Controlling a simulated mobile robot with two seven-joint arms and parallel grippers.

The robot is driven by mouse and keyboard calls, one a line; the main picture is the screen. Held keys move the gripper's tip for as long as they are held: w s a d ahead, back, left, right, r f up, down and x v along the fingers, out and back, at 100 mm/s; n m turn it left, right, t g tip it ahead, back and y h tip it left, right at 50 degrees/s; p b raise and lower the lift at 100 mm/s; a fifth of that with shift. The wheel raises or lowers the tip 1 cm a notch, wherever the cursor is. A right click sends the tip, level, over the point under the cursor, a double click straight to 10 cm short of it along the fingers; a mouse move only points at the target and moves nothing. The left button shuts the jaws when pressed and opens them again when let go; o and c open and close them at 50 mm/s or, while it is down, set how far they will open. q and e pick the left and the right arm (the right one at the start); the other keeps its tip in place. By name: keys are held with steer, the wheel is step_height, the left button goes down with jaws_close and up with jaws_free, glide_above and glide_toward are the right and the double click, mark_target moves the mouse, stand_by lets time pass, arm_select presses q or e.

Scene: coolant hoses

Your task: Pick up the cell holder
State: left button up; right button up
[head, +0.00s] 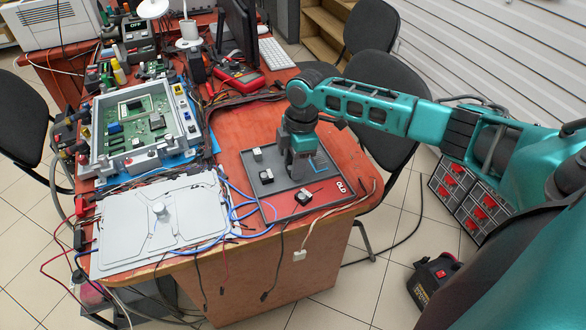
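A dark grey tray (251,184) marked "OLD" lies on the right front of the red table. Small parts sit on it: a grey block (257,154), a black part with a pale top (266,177), and another black part with a pale top (303,197). I cannot tell for sure which of these is the cell holder. My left gripper is not in view.
A grey flat plate with a knob (160,209) lies left of the tray, with blue cables between. An open grey housing with a green board (139,123) stands behind it. A red multimeter (238,77) is at the back. Loose cables hang over the table's front edge.

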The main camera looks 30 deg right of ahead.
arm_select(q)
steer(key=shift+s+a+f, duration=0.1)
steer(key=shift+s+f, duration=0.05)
arm_select(e)
steer(key=c, duration=0.7)
steer(key=shift+r, duration=0.1)
arm_select(q)
steer(key=p, duration=0.1)
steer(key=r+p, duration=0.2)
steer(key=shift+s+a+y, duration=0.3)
arm_select(e)
step_height(320, 180, up, 20)
steer(key=shift+f, duration=0.1)
arm_select(q)
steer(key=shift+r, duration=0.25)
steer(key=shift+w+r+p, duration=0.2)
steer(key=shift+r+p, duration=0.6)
steer(key=shift+p, duration=0.1)
